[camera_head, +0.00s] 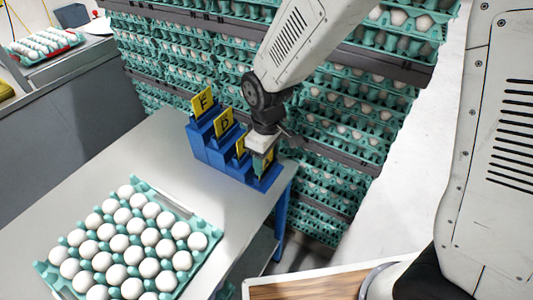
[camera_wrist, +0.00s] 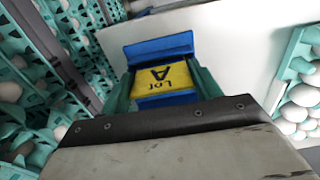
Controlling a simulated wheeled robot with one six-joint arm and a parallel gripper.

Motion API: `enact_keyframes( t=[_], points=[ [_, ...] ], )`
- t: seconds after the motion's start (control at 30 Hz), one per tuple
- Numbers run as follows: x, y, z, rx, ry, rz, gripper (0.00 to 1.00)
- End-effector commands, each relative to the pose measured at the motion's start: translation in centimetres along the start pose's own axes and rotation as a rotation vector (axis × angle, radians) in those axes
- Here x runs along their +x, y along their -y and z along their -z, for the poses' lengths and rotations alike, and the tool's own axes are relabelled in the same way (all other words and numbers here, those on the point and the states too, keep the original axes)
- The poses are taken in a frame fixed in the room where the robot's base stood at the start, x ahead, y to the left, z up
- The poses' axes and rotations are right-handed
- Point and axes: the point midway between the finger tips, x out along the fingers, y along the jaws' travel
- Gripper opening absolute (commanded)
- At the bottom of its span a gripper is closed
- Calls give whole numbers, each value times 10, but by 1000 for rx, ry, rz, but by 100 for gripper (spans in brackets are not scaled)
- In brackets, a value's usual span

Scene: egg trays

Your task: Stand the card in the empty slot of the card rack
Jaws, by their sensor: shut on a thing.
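The blue stepped card rack (camera_head: 216,150) stands at the far right end of the table, and parts of it show in the wrist view (camera_wrist: 160,47). Yellow cards F (camera_head: 203,101) and D (camera_head: 223,122) stand upright on its higher steps. Another yellow card (camera_head: 240,148) below them is mostly hidden by my gripper. My gripper (camera_head: 262,162) is shut on the yellow card marked LOT A (camera_wrist: 163,77), with green fingers at both sides. The card is at the lowest, front step of the rack. I cannot tell whether its lower edge is inside the slot.
A green tray (camera_head: 47,270) of white eggs sits on the near part of the grey table (camera_head: 130,160). Shelves of stacked egg trays (camera_head: 330,150) rise close behind the rack. The table is clear between the egg tray and the rack.

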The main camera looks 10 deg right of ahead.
Motion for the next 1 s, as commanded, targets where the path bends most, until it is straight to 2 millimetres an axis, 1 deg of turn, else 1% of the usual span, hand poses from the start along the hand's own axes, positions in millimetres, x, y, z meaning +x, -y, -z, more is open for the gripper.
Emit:
enact_keyframes(
  t=[0.23, 0.27, 0.3, 0.33, 0.57, 0.67, 0.77, 1.0],
  points=[
    [0, 0, 0, 0, 0, 0, 41],
    [0, 0, 0, 0, 0, 0, 68],
    [0, 0, 0, 0, 0, 0, 80],
    [0, 0, 0, 0, 0, 0, 88],
    [0, 0, 0, 0, 0, 0, 88],
    [-3, 0, 0, 0, -1, -1, 88],
    [-14, 0, 1, 0, -3, -1, 88],
    [-55, 0, 1, 0, -4, -2, 88]
  ],
)
